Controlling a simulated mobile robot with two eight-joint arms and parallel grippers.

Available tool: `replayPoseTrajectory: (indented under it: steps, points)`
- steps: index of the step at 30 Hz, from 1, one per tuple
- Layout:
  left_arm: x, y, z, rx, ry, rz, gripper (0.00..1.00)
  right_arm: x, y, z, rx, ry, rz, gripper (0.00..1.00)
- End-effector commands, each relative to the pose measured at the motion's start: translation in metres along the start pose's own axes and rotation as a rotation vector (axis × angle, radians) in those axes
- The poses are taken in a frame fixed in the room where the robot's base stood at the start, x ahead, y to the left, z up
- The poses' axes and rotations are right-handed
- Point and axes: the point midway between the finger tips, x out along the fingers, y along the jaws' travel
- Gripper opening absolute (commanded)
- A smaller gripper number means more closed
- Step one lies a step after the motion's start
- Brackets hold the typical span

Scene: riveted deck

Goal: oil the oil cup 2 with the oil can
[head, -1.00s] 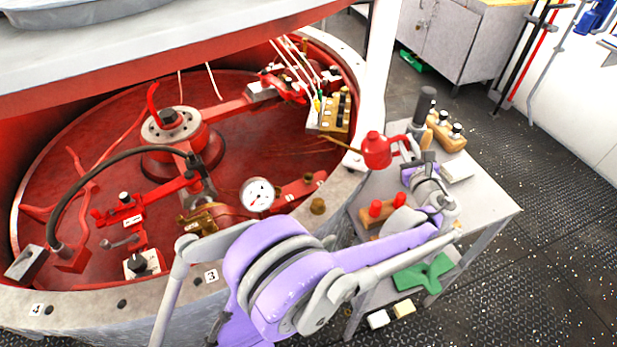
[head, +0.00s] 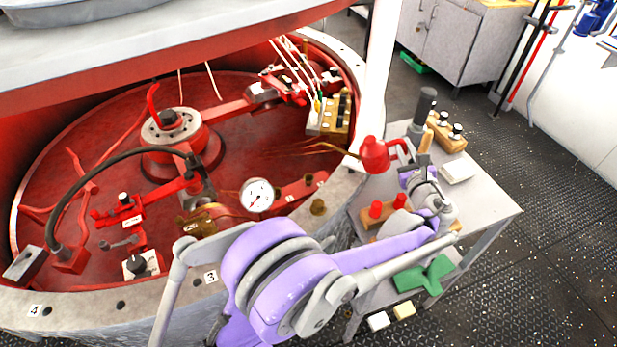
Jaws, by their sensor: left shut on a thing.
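The red oil can (head: 375,155) is held up near the pit's right rim, its thin brass spout pointing left over the red pit. My left gripper (head: 408,176) is shut on the can, at its handle side. My right gripper is not in view.
A grey side table (head: 485,205) right of the pit carries red-topped pegs in a wooden block (head: 380,213) and a wooden rack (head: 447,133). A pressure gauge (head: 257,195) stands left of the brass cup. A white post (head: 378,80) rises behind the can.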

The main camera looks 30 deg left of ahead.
Motion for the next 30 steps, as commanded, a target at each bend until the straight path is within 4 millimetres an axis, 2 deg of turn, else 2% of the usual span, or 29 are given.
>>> replayPoseTrajectory:
  steps: [30]
  points:
    - [0.0006,0.0040,0.0073,-0.049,0.008,0.000,0.00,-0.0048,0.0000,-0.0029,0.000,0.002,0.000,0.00]
